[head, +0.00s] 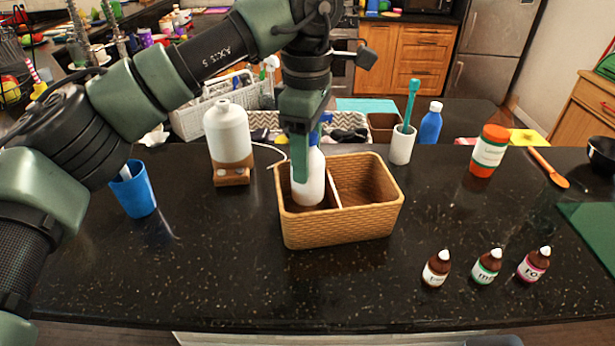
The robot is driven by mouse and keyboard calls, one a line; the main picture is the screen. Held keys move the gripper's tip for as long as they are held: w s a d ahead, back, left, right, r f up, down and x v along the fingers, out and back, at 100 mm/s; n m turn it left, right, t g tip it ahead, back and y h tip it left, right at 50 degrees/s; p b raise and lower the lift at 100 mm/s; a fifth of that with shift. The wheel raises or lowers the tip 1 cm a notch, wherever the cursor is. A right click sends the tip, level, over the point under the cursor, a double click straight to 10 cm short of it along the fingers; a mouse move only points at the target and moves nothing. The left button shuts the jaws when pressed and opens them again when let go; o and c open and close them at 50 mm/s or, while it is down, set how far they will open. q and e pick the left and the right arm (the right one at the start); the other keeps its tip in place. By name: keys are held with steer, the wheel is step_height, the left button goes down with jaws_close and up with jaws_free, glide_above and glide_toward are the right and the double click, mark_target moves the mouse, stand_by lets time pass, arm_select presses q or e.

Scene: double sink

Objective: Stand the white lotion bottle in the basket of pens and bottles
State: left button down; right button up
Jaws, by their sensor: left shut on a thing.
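The white lotion bottle (308,183) is upright in the left compartment of a tan woven basket (340,228), its lower part inside the basket walls. My left gripper (303,158) comes down from above and is shut on the bottle's upper part. The gripper hides much of the bottle's top; a bit of blue shows beside the fingers. I cannot tell whether the bottle's base touches the basket floor. A white divider splits the basket, and its right compartment looks empty. No pens show in it. My right gripper is out of view.
A white-and-brown dispenser (229,140) and a blue cup (133,190) stand left of the basket. A white holder (401,146), a blue bottle (430,124) and an orange-capped jar (488,151) stand behind right. Small brown bottles (486,267) stand front right. The front left counter is clear.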

arm_select(q)
steer(key=shift+s+f, duration=0.15)
steer(key=shift+f, duration=0.35)
step_height(320, 180, down, 4)
steer(key=shift+f+p, duration=0.1)
steer(key=shift+p, duration=0.45)
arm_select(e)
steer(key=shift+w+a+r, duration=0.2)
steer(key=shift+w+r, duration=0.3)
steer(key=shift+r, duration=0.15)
arm_select(q)
steer(key=shift+f, duration=0.15)
steer(key=c, duration=0.6)
jaws_free()
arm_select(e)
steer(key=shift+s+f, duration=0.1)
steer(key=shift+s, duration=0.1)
arm_select(q)
step_height(320, 180, up, 12)
steer(key=shift+r+b, duration=0.2)
steer(key=shift+b, duration=0.8)
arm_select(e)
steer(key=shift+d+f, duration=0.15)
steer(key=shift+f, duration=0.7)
